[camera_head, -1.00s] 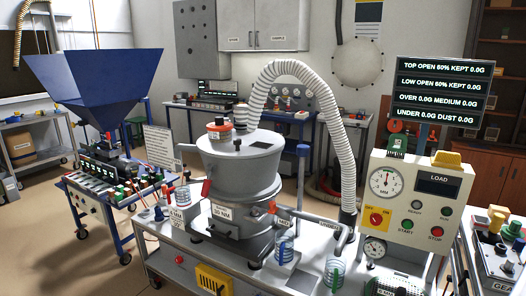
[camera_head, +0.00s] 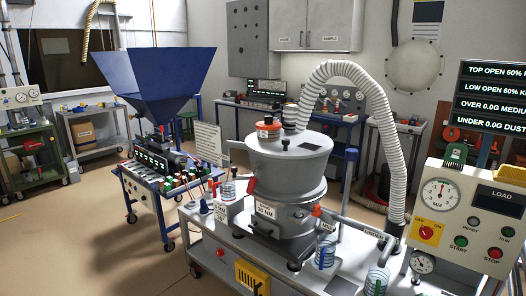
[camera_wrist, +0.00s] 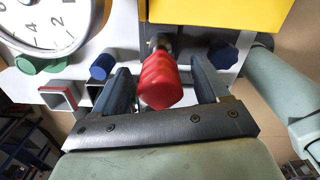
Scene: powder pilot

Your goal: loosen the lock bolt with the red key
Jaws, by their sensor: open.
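A red ribbed handle (camera_wrist: 157,82), which looks like the red key, stands between the fingers of my gripper (camera_wrist: 163,85) in the wrist view. The two dark fingers are spread, one on each side of the handle, with a gap showing at least on the right. A metal shaft (camera_wrist: 160,43) shows beyond the handle. I cannot tell whether it is the lock bolt. My gripper is not in the head view. There, a red lever (camera_head: 251,186) and a red-orange handle (camera_head: 317,211) show on the grey round machine (camera_head: 287,165).
In the wrist view, a white dial (camera_wrist: 50,22), a yellow block (camera_wrist: 225,14) and blue knobs (camera_wrist: 222,60) are close around the fingers. In the head view, a control panel (camera_head: 470,215) stands right, a white hose (camera_head: 400,150) arches behind the machine, and a blue hopper (camera_head: 155,80) stands left.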

